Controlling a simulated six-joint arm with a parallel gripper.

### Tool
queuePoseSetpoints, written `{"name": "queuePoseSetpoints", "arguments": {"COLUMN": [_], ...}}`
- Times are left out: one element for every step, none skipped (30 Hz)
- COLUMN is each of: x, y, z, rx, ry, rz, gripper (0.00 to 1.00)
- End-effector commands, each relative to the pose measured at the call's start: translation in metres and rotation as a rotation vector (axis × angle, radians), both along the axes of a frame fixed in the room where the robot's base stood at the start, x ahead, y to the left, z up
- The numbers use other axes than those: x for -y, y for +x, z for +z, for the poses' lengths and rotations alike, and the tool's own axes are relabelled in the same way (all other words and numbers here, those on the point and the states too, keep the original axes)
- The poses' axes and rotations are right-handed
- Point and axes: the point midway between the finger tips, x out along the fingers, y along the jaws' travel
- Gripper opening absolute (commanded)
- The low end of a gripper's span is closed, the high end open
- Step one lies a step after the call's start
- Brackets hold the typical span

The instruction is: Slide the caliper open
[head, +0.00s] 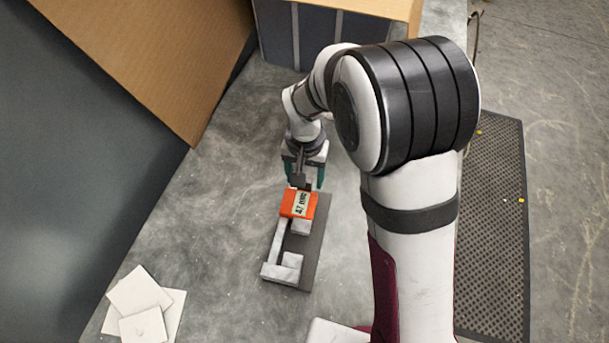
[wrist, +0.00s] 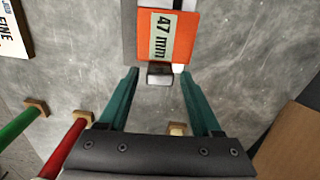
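The caliper (head: 283,272) lies on the grey table in the head view, with pale grey jaws at its near end and a dark strip (head: 318,235) along its right side. Its orange slider (head: 298,204) bears a "47 mm" label and also shows at the top of the wrist view (wrist: 181,45). A small grey tab (wrist: 160,76) sticks out from the slider toward my gripper (wrist: 160,73). The teal fingers are apart, one on each side of the tab, with gaps visible. In the head view my gripper (head: 305,182) is at the slider's far end.
White square sheets (head: 140,305) lie at the near left. Brown panels (head: 150,60) and a dark ribbed box (head: 315,35) stand at the back. The wrist view shows green (wrist: 20,125) and red (wrist: 65,148) rods at left. Table left of the caliper is clear.

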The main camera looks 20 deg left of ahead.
Motion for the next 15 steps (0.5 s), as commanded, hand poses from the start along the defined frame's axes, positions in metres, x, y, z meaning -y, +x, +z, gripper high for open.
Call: {"name": "queuePoseSetpoints", "arguments": {"x": [0.0,0.0,0.0,0.0,0.0,0.0,0.0,0.0,0.0,0.0,0.0,0.0,0.0,0.0,-0.001], "y": [0.0,0.0,0.0,0.0,0.0,0.0,0.0,0.0,0.0,0.0,0.0,0.0,0.0,0.0,0.001], "z": [0.0,0.0,0.0,0.0,0.0,0.0,0.0,0.0,0.0,0.002,0.005,0.01,0.016,0.023,0.034], "rx": [-0.001,-0.001,-0.001,-0.001,-0.001,-0.001,-0.001,-0.001,-0.001,-0.001,0.0,0.001,0.002,0.003,0.004], "ry": [0.0,0.0,0.0,0.0,0.0,-0.001,-0.001,-0.001,0.0,0.0,0.0,0.0,0.001,0.001,0.002], "rz": [0.0,0.0,0.0,0.0,0.0,0.0,0.0,-0.001,0.0,0.0,-0.001,-0.001,-0.001,-0.001,-0.001], "gripper": [0.72,0.72,0.72,0.72,0.72,0.72,0.72,0.72,0.72,0.72,0.72,0.72,0.72,0.72,0.72]}}
